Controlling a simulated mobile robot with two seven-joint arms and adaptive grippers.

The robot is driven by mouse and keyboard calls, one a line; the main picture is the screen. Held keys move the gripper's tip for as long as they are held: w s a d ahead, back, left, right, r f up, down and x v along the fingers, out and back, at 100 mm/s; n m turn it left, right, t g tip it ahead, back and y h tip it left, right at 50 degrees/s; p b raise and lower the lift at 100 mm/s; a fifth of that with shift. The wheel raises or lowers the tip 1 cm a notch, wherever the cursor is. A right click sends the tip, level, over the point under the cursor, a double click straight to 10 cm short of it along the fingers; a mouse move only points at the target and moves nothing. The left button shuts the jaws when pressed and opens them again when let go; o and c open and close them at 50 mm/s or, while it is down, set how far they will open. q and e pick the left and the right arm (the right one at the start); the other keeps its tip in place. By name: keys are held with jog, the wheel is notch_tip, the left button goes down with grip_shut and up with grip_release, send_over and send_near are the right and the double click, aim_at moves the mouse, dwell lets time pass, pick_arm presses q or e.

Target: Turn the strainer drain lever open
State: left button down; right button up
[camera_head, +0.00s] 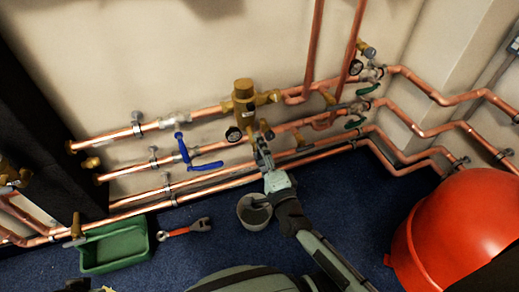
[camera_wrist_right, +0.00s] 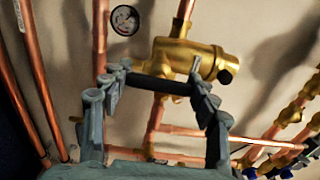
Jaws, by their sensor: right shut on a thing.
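The brass strainer body (camera_wrist_right: 185,58) fills the upper middle of the right wrist view. A short black lever (camera_wrist_right: 158,84) lies crosswise below it. My right gripper (camera_wrist_right: 160,82) has its fingers at the two ends of this lever and is shut on it. In the head view my right gripper (camera_head: 262,146) reaches up from below to the pipes, just under the brass valve assembly (camera_head: 244,98). The lever is mostly hidden there by the fingers.
A pressure gauge (camera_head: 233,134) sits close left of the gripper. Blue-handled valves (camera_head: 183,148) are further left. A grey bucket (camera_head: 254,212) stands below, with a green tray (camera_head: 115,247) and a wrench (camera_head: 186,228) on the blue floor. A large red container (camera_head: 455,235) is at right.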

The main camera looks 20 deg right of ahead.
jog(key=o, duration=1.2)
jog(key=shift+c, duration=0.2)
